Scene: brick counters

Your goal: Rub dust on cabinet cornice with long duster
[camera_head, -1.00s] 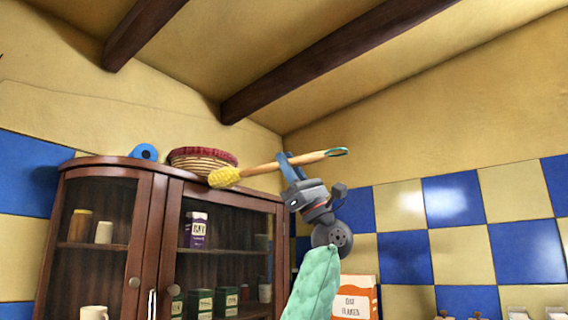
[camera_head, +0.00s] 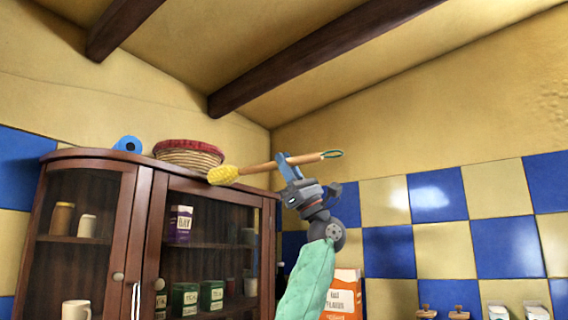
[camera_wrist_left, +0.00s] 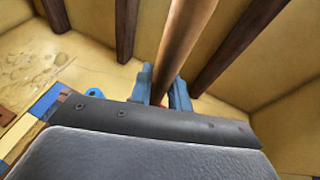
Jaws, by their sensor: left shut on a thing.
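The long duster has a wooden handle (camera_head: 262,166) with a yellow fluffy head (camera_head: 222,175) at its left end and a teal loop at its right end. My left gripper (camera_head: 288,160) is shut around the handle, which also shows between the blue fingers in the left wrist view (camera_wrist_left: 165,92). The duster head is at the top front edge of the dark wooden cabinet, over its cornice (camera_head: 180,171); I cannot tell whether it touches. No separate dust can be made out. My right gripper is not in view.
Glass doors below show jars, tins and a mug. An orange-and-white carton (camera_head: 343,292) stands right of the cabinet. Ceiling beams run overhead.

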